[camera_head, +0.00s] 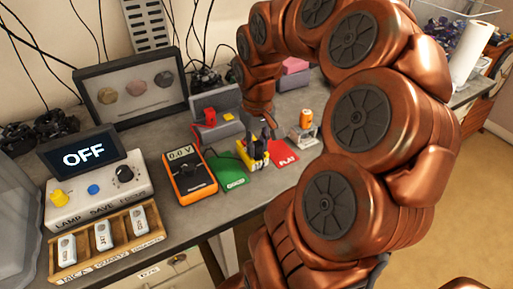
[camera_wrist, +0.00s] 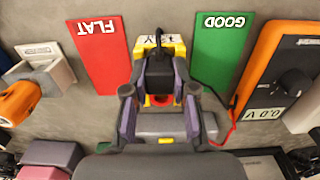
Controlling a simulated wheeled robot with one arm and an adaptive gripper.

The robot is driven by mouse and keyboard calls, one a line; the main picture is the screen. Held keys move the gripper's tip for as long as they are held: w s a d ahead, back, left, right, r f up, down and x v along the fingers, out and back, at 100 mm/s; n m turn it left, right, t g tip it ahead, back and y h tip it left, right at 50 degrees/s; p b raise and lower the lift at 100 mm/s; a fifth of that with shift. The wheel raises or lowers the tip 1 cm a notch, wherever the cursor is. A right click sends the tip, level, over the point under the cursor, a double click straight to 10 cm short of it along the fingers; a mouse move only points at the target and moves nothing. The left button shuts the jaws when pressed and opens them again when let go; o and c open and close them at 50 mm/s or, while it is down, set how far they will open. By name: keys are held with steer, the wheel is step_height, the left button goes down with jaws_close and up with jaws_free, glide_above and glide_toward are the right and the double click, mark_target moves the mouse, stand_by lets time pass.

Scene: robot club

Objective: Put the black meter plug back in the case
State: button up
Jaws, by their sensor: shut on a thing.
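The black meter plug (camera_wrist: 158,72) is between the fingers of my gripper (camera_wrist: 158,90) in the wrist view, and the gripper is shut on it. The plug is at a yellow block (camera_wrist: 178,46) with a partly covered label; I cannot tell whether they touch. In the head view my gripper (camera_head: 262,134) points down just above the yellow block (camera_head: 246,155), and the plug is hard to make out. The grey case (camera_head: 223,101) stands behind and left, with a red plug (camera_head: 209,117) and a yellow piece. In the wrist view my fingers partly cover the case (camera_wrist: 172,124).
An orange meter (camera_head: 190,178) reading 0.0 V stands left of the green GOOD card (camera_head: 230,170). A red FLAT card (camera_head: 285,152) lies to the right, near a holder with an orange item (camera_head: 305,118).

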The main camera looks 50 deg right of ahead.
mark_target(257, 143)
jaws_close()
steer(key=shift+r+p, duration=0.3)
steer(key=shift+r, duration=0.9)
stand_by(0.6)
steer(key=shift+r, duration=1.65)
steer(key=shift+o, duration=0.8)
jaws_free()
jaws_close()
